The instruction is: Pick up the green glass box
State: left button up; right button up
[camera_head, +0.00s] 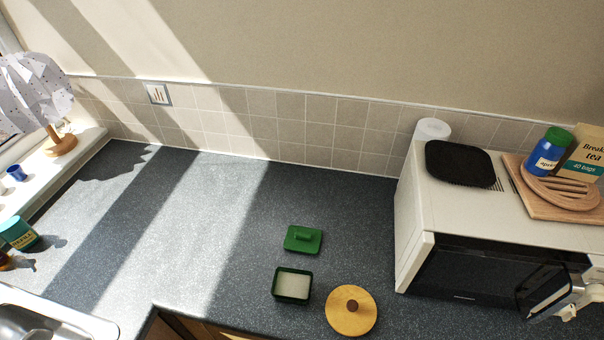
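A small open green box (292,285) with a pale interior sits on the dark counter at lower centre. A green lid (302,239) with a raised handle lies apart from it on the counter, just behind it. I cannot tell from its look whether the box is glass. What looks like my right gripper (545,297), white and black, shows at the lower right edge in front of the microwave, far to the right of the box. Its finger opening is not clear. My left gripper is not in view.
A round wooden lid (351,310) with a brown knob lies close to the right of the green box. A sink (45,322) is at lower left. The counter's middle is clear.

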aim_at(293, 286)
jog(key=k+j+z, duration=0.25)
jog(key=z, duration=0.15)
jog(key=k+j+z, duration=0.2)
jog(key=z, duration=0.2)
jog(key=k+j+z, duration=0.1)
jog(key=k+z, duration=0.55)
jog(key=z, duration=0.15)
jog(key=k+l+z, duration=0.1)
jog(key=k+z, duration=0.3)
jog(key=i+u, duration=0.1)
jog(key=u, duration=1.25)
